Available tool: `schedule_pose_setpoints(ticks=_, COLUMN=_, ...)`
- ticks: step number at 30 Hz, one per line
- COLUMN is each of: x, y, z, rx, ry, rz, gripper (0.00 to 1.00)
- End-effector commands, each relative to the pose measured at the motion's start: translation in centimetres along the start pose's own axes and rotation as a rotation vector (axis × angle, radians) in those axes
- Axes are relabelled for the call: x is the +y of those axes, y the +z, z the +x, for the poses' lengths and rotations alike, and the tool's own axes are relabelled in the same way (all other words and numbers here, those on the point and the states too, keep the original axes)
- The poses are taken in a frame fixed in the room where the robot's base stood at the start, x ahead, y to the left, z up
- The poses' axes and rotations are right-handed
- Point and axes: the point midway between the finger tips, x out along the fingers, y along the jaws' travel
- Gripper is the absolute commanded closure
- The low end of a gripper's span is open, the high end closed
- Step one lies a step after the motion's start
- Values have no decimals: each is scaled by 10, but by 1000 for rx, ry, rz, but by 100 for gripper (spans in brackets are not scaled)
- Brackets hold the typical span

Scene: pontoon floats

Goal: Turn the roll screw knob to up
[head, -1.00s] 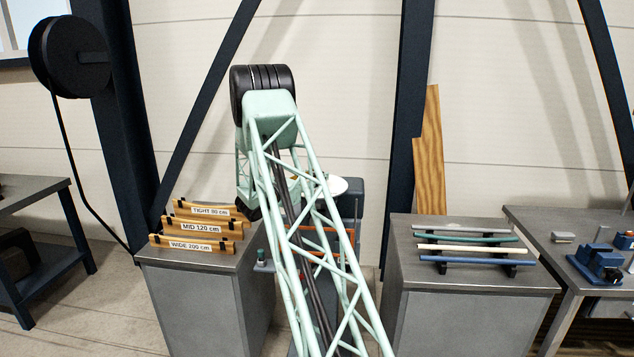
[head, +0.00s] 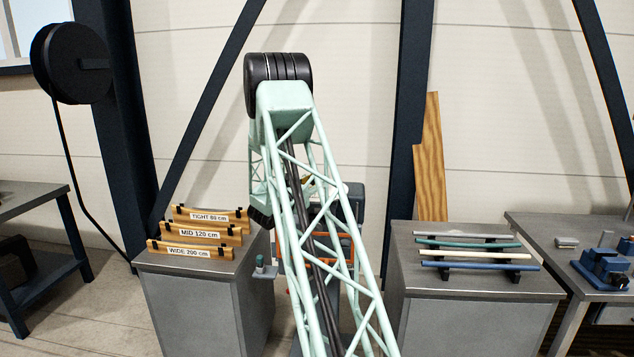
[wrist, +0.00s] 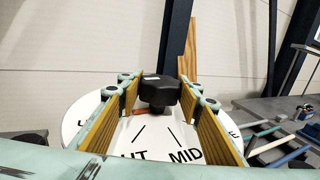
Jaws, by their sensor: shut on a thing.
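A black knob (wrist: 160,91) stands over a white round dial (wrist: 82,112) in the wrist view. A small orange-red piece, perhaps its pointer, shows at the knob's lower left. The dial bears black lines and lettering; "MID" reads at the lower right, and a word ending in "UT" is partly hidden beside it. No "UP" mark is readable. My gripper (wrist: 158,95) is shut on the knob, with one tan-padded finger on each side of it. In the head view my arm hides the gripper and knob.
Labelled wooden gauges (head: 208,233) stand on a grey cabinet at left. Several coloured rods (head: 478,254) lie on a rack on the right cabinet. A blue device (head: 605,262) sits on the far-right bench. A wooden board (head: 431,160) leans at the wall behind.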

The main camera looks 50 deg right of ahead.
Motion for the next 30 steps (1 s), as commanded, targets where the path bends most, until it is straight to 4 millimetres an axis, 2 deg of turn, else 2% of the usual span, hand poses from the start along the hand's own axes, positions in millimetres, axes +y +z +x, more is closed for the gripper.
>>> schedule_pose_setpoints(ticks=2, x=0, y=0, z=0, rx=0, ry=0, rz=0, gripper=78)
schedule_pose_setpoints(ticks=3, x=0, y=0, z=0, rx=0, ry=0, rz=0, gripper=66)
schedule_pose_setpoints(ticks=7, x=0, y=0, z=0, rx=0, ry=0, rz=0, gripper=54)
schedule_pose_setpoints(ticks=20, x=0, y=0, z=-3, rx=0, ry=0, rz=0, gripper=54)
schedule_pose_setpoints(ticks=30, x=1, y=0, z=-30, rx=0, ry=1, rz=0, gripper=54)
